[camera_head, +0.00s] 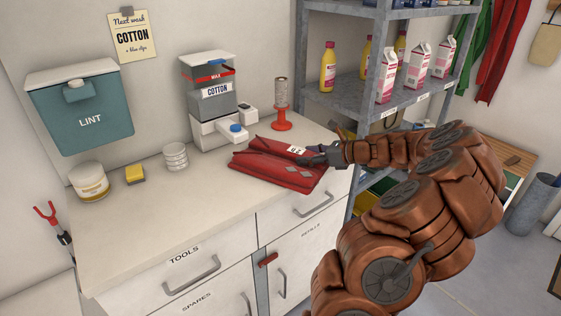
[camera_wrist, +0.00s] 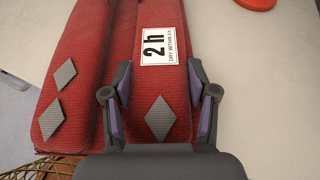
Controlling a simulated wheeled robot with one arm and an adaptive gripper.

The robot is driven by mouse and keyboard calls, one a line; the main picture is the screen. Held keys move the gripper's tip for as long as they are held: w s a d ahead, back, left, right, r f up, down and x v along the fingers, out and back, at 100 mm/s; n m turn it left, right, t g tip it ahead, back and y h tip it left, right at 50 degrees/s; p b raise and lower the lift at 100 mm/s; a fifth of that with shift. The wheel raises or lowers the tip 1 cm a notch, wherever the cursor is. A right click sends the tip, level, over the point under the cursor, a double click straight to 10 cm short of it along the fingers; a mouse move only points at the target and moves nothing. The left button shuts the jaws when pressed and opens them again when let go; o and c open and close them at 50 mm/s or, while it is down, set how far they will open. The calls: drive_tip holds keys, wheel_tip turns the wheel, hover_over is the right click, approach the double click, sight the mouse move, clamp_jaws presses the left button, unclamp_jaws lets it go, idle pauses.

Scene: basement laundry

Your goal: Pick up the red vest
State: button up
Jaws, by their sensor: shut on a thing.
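The red vest (camera_head: 272,166) lies folded on the right end of the white counter. It has grey diamond patches and a white tag reading "2 h" (camera_wrist: 163,46). In the wrist view the red fabric (camera_wrist: 85,85) fills the left and middle, and one fold runs between my fingers. My gripper (camera_head: 318,158) reaches in from the right at the vest's right side. In the wrist view my gripper (camera_wrist: 160,90) has a finger on each side of that fold and is shut on the vest. The vest appears to rest on the counter; any gap beneath is hidden.
A red spool stand (camera_head: 281,119) and a white cotton dispenser (camera_head: 212,105) stand behind the vest. A grey shelf (camera_head: 345,95) with bottles and cartons rises at the right. White tins and a yellow sponge (camera_head: 135,174) sit left. The counter's front left (camera_head: 150,225) is clear.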

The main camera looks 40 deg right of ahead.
clamp_jaws()
drive_tip(key=shift+r, duration=0.1)
drive_tip(key=shift+r, duration=1.55)
drive_tip(key=shift+s+a+r, duration=0.1)
drive_tip(key=shift+s+a, duration=0.05)
drive_tip(key=shift+s, duration=0.05)
drive_tip(key=s+a+r+b, duration=0.1)
drive_tip(key=s+a, duration=0.8)
drive_tip(key=s, duration=0.3)
drive_tip(key=shift+s+a+r+b, duration=0.15)
drive_tip(key=shift+a+r+b, duration=0.1)
drive_tip(key=shift+b, duration=0.1)
